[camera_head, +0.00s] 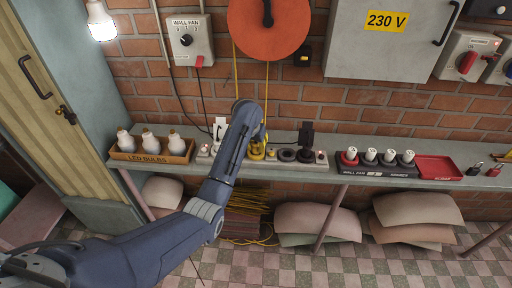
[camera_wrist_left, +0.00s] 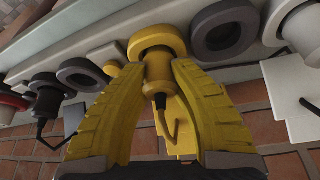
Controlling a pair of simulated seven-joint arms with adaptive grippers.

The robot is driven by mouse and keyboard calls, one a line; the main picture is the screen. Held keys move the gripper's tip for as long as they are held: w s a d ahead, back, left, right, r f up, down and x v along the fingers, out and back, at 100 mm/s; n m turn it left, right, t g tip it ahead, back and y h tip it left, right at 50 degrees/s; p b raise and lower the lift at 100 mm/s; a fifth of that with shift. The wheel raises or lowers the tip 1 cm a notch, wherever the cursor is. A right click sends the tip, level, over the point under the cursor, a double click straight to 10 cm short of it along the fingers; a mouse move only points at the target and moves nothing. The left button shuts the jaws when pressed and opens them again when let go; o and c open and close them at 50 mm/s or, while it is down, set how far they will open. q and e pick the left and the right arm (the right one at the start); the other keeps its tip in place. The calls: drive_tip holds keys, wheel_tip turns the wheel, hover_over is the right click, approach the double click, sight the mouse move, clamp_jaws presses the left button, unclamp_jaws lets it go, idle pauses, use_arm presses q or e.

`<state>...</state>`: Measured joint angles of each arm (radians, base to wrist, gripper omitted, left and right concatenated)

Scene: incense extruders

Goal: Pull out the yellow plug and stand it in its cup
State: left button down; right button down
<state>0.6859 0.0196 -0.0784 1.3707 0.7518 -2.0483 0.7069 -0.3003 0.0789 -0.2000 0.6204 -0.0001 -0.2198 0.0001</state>
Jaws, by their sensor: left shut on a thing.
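The yellow plug (camera_wrist_left: 157,74) is between the yellow finger pads of my left gripper (camera_wrist_left: 158,82), which is shut on it. Its far end meets a thick yellow ring (camera_wrist_left: 158,38) on the pale strip; how deep it sits I cannot tell. I cannot clearly single out a separate yellow cup. My right gripper is out of view.
Dark rings (camera_head: 288,155) flank the held plug. A black plug (camera_head: 305,153) and a white plug (camera_head: 219,128) stand on the same strip.

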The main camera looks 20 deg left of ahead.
sight(256, 143)
use_arm(q)
wheel_tip(256, 143, up, 8)
drive_tip(key=shift+d, duration=0.1)
drive_tip(key=shift+a+r, duration=0.25)
drive_tip(key=shift+r, duration=0.05)
drive_tip(key=shift+s+a+f, duration=0.25)
drive_tip(key=shift+a+f, duration=0.7)
drive_tip(key=shift+a, duration=0.25)
drive_tip(key=shift+s+a+f, duration=0.3)
drive_tip(key=shift+a+f, duration=0.65)
drive_tip(key=shift+a, duration=0.3)
drive_tip(key=shift+s+a+f, duration=0.25)
drive_tip(key=shift+a+f, duration=0.7)
drive_tip(key=shift+a, duration=0.25)
drive_tip(key=shift+f, duration=1.5)
drive_tip(key=c, duration=1.1)
unclamp_jaws()
drive_tip(key=shift+c, duration=0.2)
drive_tip(key=shift+r, duration=0.1)
